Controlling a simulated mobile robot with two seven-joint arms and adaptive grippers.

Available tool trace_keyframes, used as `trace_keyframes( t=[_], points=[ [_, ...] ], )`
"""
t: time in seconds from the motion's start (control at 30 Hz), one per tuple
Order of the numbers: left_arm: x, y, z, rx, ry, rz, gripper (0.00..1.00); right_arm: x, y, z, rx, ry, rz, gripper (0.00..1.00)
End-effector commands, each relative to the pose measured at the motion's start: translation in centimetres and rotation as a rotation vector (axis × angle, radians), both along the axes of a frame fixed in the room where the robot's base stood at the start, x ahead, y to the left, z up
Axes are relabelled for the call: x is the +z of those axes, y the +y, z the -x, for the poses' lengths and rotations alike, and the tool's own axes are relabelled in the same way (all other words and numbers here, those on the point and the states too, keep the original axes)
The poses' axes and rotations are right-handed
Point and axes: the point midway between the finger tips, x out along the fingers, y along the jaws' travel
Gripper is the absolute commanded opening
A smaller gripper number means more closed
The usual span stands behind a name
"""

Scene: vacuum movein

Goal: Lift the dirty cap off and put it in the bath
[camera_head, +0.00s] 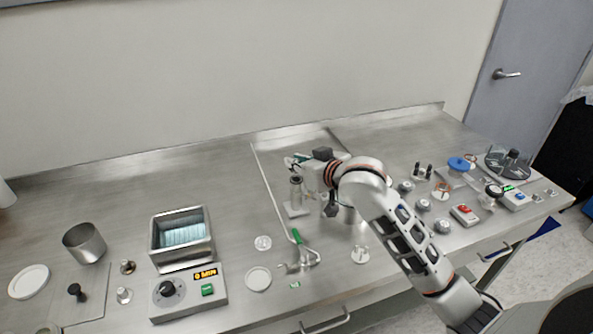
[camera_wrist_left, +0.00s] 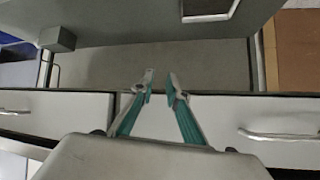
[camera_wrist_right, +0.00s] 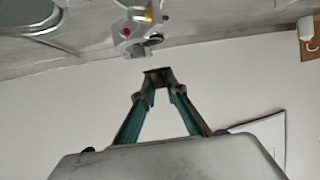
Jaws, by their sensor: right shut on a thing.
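The bath (camera_head: 190,261) is an open metal tank at the left with pale blue water inside. Its front panel (camera_head: 190,292) has a knob, a display reading 0 MIN and a green button. My right gripper (camera_head: 298,164) is over the middle of the counter. In the right wrist view its fingertips (camera_wrist_right: 158,76) are together, with a small dark piece between them. I cannot tell whether that piece is the dirty cap. My left gripper (camera_wrist_left: 160,80) shows only in the left wrist view. It is empty, with a gap between its tips.
A metal beaker (camera_head: 84,243) stands left of the bath. A white dish (camera_head: 258,279) and a green-handled tool (camera_head: 302,251) lie right of it. Several small devices crowd the right side, including a blue-topped one (camera_head: 458,164). The counter behind the bath is clear.

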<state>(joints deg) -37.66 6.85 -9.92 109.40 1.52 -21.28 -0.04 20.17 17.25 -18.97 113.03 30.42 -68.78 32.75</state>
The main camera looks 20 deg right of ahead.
Motion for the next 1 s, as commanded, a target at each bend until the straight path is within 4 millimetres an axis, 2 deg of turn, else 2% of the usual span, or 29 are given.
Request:
trace_keyframes(
  t=[0.03,0.3,0.5,0.7,1.0],
  points=[
    [0.0,-0.1,0.0,0.001,0.0,0.003,0.15,1.4,0.0,-0.1,0.0,-0.007,-0.002,0.0],
    [0.2,-0.3,-0.1,0.004,-0.001,0.008,0.15,8.5,0.0,-0.1,0.0,-0.008,0.0,0.0],
    [0.2,-0.2,-0.1,0.002,-0.003,0.004,0.15,12.8,0.0,-0.1,-0.001,-0.006,0.0,0.0],
    [0.3,0.1,-0.3,-0.003,-0.007,-0.003,0.15,15.4,0.0,0.0,-0.001,-0.003,0.0,0.0],
    [0.3,0.3,-0.4,-0.004,-0.008,-0.008,0.15,17.1,0.0,0.0,-0.001,-0.002,0.0,0.0]
  ],
)
